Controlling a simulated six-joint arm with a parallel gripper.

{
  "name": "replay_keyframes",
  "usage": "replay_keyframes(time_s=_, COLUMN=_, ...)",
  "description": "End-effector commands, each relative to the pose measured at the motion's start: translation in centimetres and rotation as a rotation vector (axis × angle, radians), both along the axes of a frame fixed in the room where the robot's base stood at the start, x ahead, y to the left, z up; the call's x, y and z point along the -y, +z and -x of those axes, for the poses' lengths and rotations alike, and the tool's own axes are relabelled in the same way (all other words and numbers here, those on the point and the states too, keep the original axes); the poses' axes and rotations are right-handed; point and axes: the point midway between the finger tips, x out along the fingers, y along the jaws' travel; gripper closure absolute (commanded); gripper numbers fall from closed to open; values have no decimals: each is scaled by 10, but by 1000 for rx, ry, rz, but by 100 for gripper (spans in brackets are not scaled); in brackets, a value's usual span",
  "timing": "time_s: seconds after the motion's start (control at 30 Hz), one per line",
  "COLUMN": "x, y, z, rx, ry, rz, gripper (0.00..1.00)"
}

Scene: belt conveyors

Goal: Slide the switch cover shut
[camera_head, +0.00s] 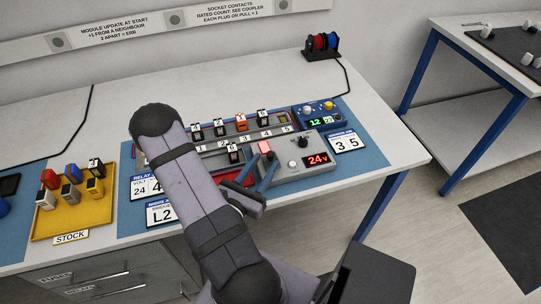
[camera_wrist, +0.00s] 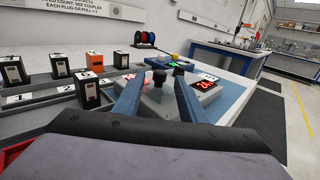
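My gripper (camera_head: 266,164) is over the grey control unit (camera_head: 292,172), its two blue fingers apart with nothing seen held between them. In the wrist view the fingers (camera_wrist: 160,75) spread on both sides of a dark knob-like part (camera_wrist: 160,77). The fingers and arm hide part of the unit. Its red display (camera_head: 317,160) reads 24 V, with a black knob (camera_head: 302,143) above.
A rail with several black modules (camera_head: 220,127) and one orange module (camera_head: 241,122) runs behind my gripper. A yellow stock tray (camera_head: 72,218) stands at left. Number cards (camera_head: 345,141) lie on the blue mat. The bench's right end (camera_head: 400,150) is clear.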

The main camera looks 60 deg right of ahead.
Motion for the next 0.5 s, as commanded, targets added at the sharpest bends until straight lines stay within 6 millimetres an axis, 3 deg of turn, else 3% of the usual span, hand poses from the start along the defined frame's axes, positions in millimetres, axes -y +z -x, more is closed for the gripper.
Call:
replay_keyframes(time_s=0.3, x=33, y=1, z=1, rx=1, ry=-4, rz=0, gripper=62)
replay_keyframes(time_s=0.5, x=45, y=1, z=0, rx=-1, ry=-2, rz=-1, gripper=62)
